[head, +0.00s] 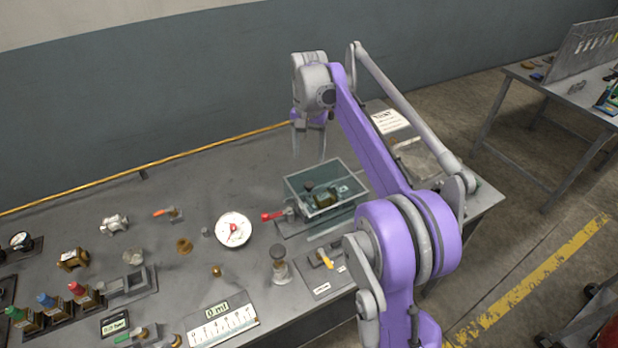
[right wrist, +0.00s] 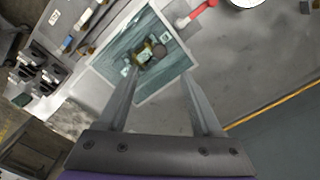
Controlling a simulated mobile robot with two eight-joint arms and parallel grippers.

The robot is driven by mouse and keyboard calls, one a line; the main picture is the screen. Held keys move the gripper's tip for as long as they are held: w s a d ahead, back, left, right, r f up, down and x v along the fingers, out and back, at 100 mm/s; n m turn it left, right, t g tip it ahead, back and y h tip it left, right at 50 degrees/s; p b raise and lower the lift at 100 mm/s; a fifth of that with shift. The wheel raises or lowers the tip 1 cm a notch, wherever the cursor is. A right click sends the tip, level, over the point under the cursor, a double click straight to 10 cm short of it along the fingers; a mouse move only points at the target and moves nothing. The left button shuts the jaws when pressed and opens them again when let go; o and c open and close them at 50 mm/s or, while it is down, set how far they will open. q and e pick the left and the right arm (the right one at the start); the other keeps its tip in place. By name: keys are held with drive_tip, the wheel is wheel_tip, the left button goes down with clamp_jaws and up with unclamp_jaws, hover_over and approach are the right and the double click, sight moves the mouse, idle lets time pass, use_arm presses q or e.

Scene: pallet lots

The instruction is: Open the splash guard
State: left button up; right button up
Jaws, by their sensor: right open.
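The splash guard (head: 345,178) is a clear, teal-tinted box on the bench, standing over a small brass-coloured fitting (head: 322,200). A red-handled lever (head: 272,215) sticks out at its left side. My right gripper (head: 309,150) is above and behind the guard, fingers pointing down, open and empty. In the right wrist view the guard (right wrist: 125,52) lies beyond the fingertips (right wrist: 157,82), with the fitting showing through it. I see no contact between fingers and guard. My left gripper is not in view.
A white dial gauge (head: 234,230), a knobbed post (head: 279,262) and a plate with a yellow lever (head: 326,258) stand near the guard. A grey tray (head: 420,160) lies behind my right arm. A yellow pipe (head: 150,165) runs along the wall.

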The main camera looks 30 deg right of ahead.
sight(309, 184)
wheel_tip(309, 184, down, 11)
drive_tip(key=shift+r+b, duration=0.1)
drive_tip(key=shift+b, duration=0.25)
clamp_jaws()
idle(0.3)
idle(1.1)
